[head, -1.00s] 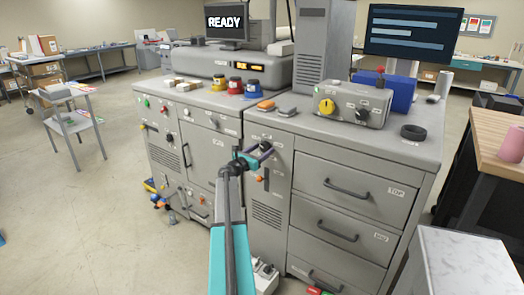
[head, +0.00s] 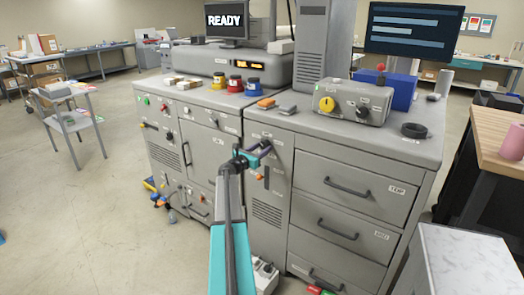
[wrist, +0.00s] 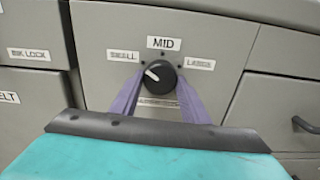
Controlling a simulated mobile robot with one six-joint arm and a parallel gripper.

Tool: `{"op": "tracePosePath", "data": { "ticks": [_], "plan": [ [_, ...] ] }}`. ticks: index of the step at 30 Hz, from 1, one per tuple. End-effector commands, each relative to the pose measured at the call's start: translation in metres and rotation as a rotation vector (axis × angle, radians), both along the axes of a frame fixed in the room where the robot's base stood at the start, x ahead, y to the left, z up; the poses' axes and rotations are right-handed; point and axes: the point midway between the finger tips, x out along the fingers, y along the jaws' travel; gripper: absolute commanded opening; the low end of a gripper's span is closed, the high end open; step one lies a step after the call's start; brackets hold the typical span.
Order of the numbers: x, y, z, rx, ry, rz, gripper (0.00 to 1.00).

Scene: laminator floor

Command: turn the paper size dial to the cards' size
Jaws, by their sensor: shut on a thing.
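The paper size dial (wrist: 160,77) is a round black knob with a white pointer, on a grey cabinet front. Labels around it read SMALL (wrist: 123,56), MID (wrist: 163,43) and LARGE (wrist: 201,64). The pointer is turned to the upper left, towards SMALL. My gripper (wrist: 160,88) has one purple finger on each side of the knob and is shut on it. In the head view my gripper (head: 262,153) is at the upper left of the cabinet's front and covers much of the dial. I cannot pick out the cards for certain.
Drawers with handles (head: 347,188) lie right of the dial. A grey box with a yellow knob (head: 327,104) and a black ring (head: 414,131) stand on the cabinet top. A monitor (head: 226,21) reads READY. A marble-topped block (head: 466,262) stands at front right. Open floor lies left.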

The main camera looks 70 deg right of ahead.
Motion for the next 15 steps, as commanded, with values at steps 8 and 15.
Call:
{"op": "tracePosePath", "data": {
  "ticks": [8,15],
  "plan": [
    [0.0003,-0.0002,-0.0040,-0.030,-0.112,0.000,0.19],
    [0.0007,-0.0004,-0.0048,-0.068,-0.256,0.001,0.19]
  ]
}}
